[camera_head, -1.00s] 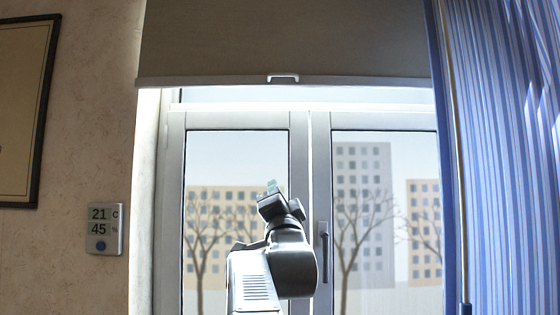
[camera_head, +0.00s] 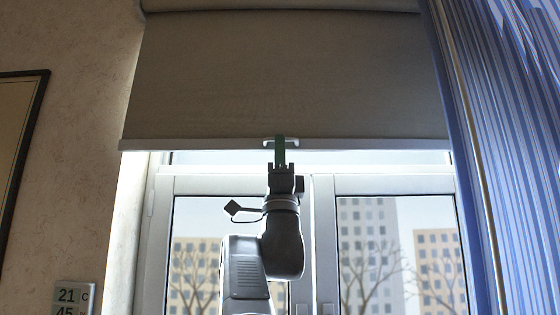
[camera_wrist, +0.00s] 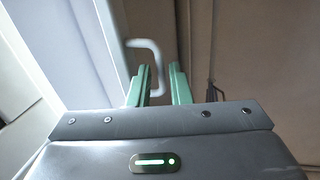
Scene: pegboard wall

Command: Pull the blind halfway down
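The grey-brown roller blind (camera_head: 290,75) covers the upper part of the window, with a pale bar along its lower edge. A small pale handle (camera_head: 296,142) sits at the middle of that bar. My gripper (camera_head: 280,138) is raised in front of the handle and hides its middle in the head view. In the wrist view, my green fingers (camera_wrist: 160,67) are apart, and the bar of the handle (camera_wrist: 150,45) shows between them. I cannot tell whether a finger touches it.
A blue curtain (camera_head: 480,150) hangs at the right of the window (camera_head: 340,185). A framed board (camera_head: 15,150) and a thermometer display (camera_head: 73,296) are on the left wall.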

